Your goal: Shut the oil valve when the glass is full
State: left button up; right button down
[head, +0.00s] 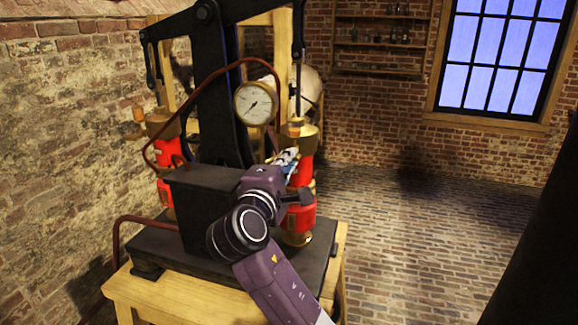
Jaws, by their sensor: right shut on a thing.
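My right gripper (287,160) is beside the right red cylinder (304,172), just below its brass top (299,133). It is shut on a small part there, which I take to be the oil valve; the jaws and my arm hide it. How far the valve is turned cannot be seen. I cannot make out a glass or its oil level. My left gripper is not in view.
A black machine frame (213,95) with a round gauge (255,103) stands on a wooden bench (180,300). A second red cylinder (166,150) stands at the left. A dark red hose (205,77) arches over. The brick floor (420,230) at the right is clear.

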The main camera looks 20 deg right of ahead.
jog(key=shift+f+m+b, duration=0.25)
jog(key=shift+m+b, duration=0.05)
jog(key=shift+m, duration=0.4)
jog(key=c, duration=2.1)
grip_release()
jog(key=shift+r, duration=0.15)
jog(key=shift+s, duration=0.15)
jog(key=v, duration=0.7)
jog(key=shift+s+a, duration=0.1)
jog(key=shift+a, duration=0.05)
